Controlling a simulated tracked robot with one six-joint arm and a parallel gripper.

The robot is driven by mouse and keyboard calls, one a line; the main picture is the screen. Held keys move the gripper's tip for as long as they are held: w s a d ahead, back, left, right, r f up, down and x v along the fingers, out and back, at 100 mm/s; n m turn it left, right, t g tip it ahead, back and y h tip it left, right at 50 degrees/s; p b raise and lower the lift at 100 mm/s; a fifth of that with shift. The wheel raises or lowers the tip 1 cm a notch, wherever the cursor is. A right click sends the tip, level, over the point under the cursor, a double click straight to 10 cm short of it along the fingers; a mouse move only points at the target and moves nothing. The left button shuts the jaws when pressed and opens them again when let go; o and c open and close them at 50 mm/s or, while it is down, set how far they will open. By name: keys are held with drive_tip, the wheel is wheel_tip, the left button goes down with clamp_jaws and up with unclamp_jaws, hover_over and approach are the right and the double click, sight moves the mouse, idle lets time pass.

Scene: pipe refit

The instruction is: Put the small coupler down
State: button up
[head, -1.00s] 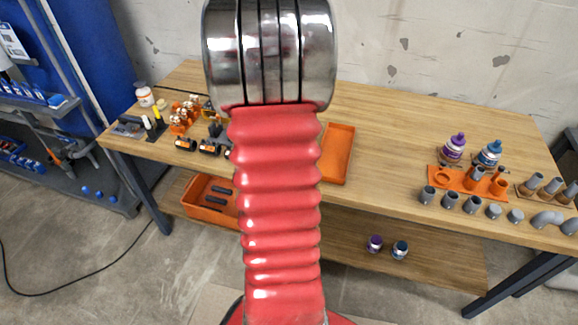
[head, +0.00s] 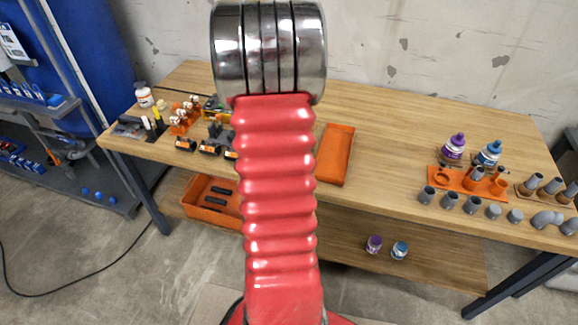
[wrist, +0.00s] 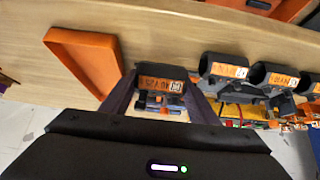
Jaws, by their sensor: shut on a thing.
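In the wrist view my gripper (wrist: 160,105) is shut on a small black coupler (wrist: 160,80) with an orange label, its fingers on either side of it. Wood bench top (wrist: 180,35) shows behind it. I cannot tell whether the coupler touches the bench. In the head view my red arm hides my gripper and the held coupler.
More black labelled couplers (wrist: 225,72) stand in a row right of the held one, also in the head view (head: 209,149). An empty orange tray (wrist: 82,62) lies to the left, also in the head view (head: 336,153). Grey pipe fittings (head: 472,204) line the bench's right.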

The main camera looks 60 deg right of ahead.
drive_tip(key=shift+f, duration=1.8)
drive_tip(key=shift+f, duration=0.15)
drive_tip(key=o, duration=0.9)
drive_tip(key=shift+c, duration=0.2)
drive_tip(key=shift+r, duration=0.2)
drive_tip(key=v, duration=1.2)
